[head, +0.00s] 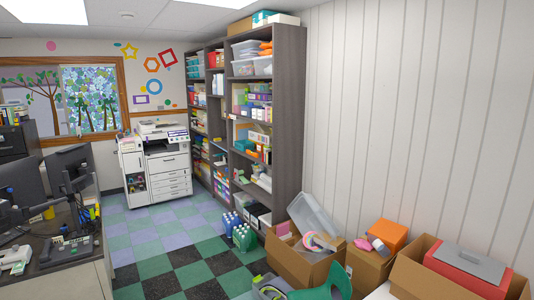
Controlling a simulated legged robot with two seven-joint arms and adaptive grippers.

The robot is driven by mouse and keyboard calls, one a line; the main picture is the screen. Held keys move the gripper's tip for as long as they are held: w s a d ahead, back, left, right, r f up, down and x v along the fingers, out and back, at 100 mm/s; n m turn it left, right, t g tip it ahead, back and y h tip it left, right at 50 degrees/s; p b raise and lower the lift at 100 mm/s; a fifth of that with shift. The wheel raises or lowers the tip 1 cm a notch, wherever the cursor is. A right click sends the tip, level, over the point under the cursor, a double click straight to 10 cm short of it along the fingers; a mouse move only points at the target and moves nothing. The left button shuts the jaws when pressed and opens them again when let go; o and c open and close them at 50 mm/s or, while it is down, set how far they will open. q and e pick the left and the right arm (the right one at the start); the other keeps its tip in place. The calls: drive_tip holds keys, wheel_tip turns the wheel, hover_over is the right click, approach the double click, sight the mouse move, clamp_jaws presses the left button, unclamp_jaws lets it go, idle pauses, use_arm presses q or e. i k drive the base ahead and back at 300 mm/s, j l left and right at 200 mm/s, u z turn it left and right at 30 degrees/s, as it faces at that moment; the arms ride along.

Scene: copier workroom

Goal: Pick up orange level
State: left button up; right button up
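I cannot make out an orange level for certain. Neither of my grippers is in view.
Open cardboard boxes (290,268) line the right wall, one holding a red and grey case (466,266). Blue and green bottle packs (243,237) stand by the shelf. A copier (165,165) is at the back, a cluttered desk (75,275) at left. The checkered floor (165,250) between is open.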

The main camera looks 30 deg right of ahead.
sight(255, 155)
drive_tip(key=i+u, duration=0.15)
drive_tip(key=i, duration=1.25)
drive_tip(key=i+z, duration=0.25)
drive_tip(key=i, duration=0.25)
drive_tip(key=i+z, duration=0.25)
drive_tip(key=i, duration=0.3)
drive_tip(key=i+j+z, duration=0.2)
drive_tip(key=i, duration=0.3)
drive_tip(key=i+j+z, duration=0.25)
drive_tip(key=i, duration=0.25)
drive_tip(key=i+l+z, duration=0.2)
drive_tip(key=i+z, duration=0.2)
drive_tip(key=i, duration=0.25)
drive_tip(key=i+z, duration=0.45)
drive_tip(key=i, duration=0.25)
drive_tip(key=i+l+u, duration=0.1)
drive_tip(key=i, duration=0.25)
drive_tip(key=i+l, duration=0.15)
drive_tip(key=i, duration=0.15)
drive_tip(key=z, duration=0.5)
drive_tip(key=i+j+z, duration=0.2)
drive_tip(key=j+z, duration=0.25)
drive_tip(key=i+j+z, duration=0.1)
drive_tip(key=j+z, duration=0.85)
drive_tip(key=i+j, duration=0.05)
